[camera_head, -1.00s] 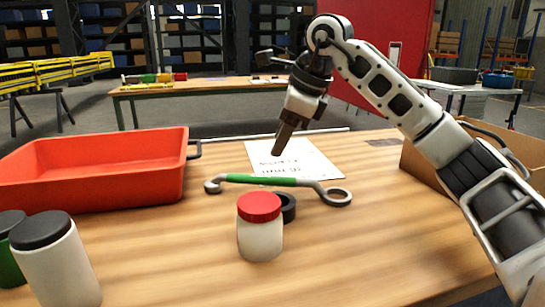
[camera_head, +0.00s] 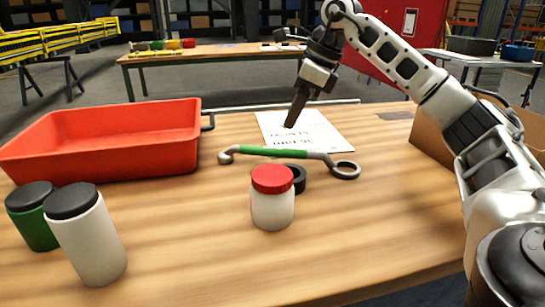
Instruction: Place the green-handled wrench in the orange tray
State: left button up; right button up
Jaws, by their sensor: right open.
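The green-handled wrench (camera_head: 278,152) lies on the wooden table, its open end to the left and its ring end to the right. The orange tray (camera_head: 110,147) stands at the left of the table, beyond the wrench's left end, and looks empty. My right gripper (camera_head: 291,122) is above the table, just behind and over the wrench's middle, pointing down. It is open and holds nothing; the gap between its fingers is hard to see from this angle. My left gripper is not in view.
A red-lidded white jar (camera_head: 272,200) and a black ring (camera_head: 296,178) stand in front of the wrench. A black-lidded white bottle (camera_head: 88,236) and a green bottle (camera_head: 34,216) stand front left. A paper sheet (camera_head: 318,132) lies behind. A cardboard box (camera_head: 432,140) is at right.

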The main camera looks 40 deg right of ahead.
aim_at(287, 157)
jog(key=x, duration=0.3)
jog(key=shift+w+a+f, duration=0.15)
jog(key=shift+f, duration=0.15)
jog(key=shift+s+x, duration=0.15)
jog(key=shift+x, duration=1.2)
jog(key=shift+s+x, duration=0.1)
jog(key=shift+x, duration=1.3)
jog(key=shift+f, duration=0.1)
jog(key=shift+c, duration=0.4)
jog(key=shift+d, duration=0.2)
grip_shut()
